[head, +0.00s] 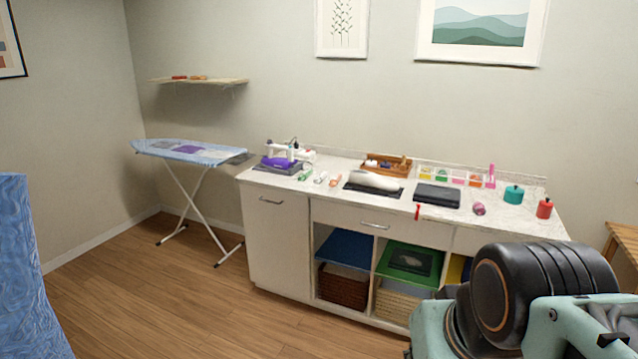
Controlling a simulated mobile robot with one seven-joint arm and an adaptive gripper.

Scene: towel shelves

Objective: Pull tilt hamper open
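The tilt hamper appears to be the tall white front panel (279,245) at the left end of the long cabinet. Its small metal handle (270,201) is near the top. The panel looks flush with the cabinet, so it appears shut. My arm shows at the lower right, dark and pale green, well to the right of the panel. My gripper is not in view, so I cannot see its fingers.
A countertop (330,177) holds a sewing machine (288,153) and several small items. A drawer (350,218) and open cubbies with a wicker basket (342,287) are right of the panel. An ironing board (190,152) stands left. The wooden floor (190,300) in front is clear.

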